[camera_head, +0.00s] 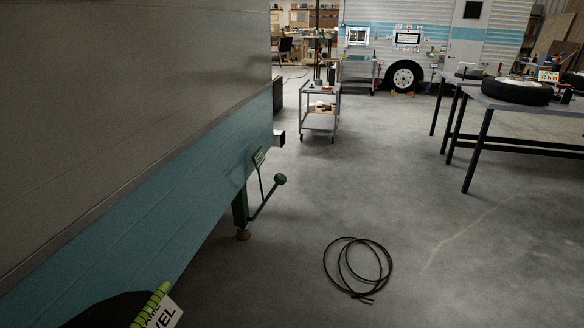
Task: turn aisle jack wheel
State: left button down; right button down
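A dark green jack (240,209) stands upright under the lower edge of the near camper (150,190), with a brownish foot (243,235) on the floor. A thin bent crank arm with a round dark green knob (280,179) sticks out to its right, and a small pale tag (259,156) hangs above it. I cannot make out a full wheel on this jack. Neither of my grippers shows in the head view.
A coil of black cable (358,267) lies on the floor right of the jack. A yellow-green level (151,305) with a white label is at the bottom left. A grey cart (320,121) and a table with a tire (516,91) stand farther back.

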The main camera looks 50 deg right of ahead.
aim_at(280, 179)
jog(key=z, duration=1.5)
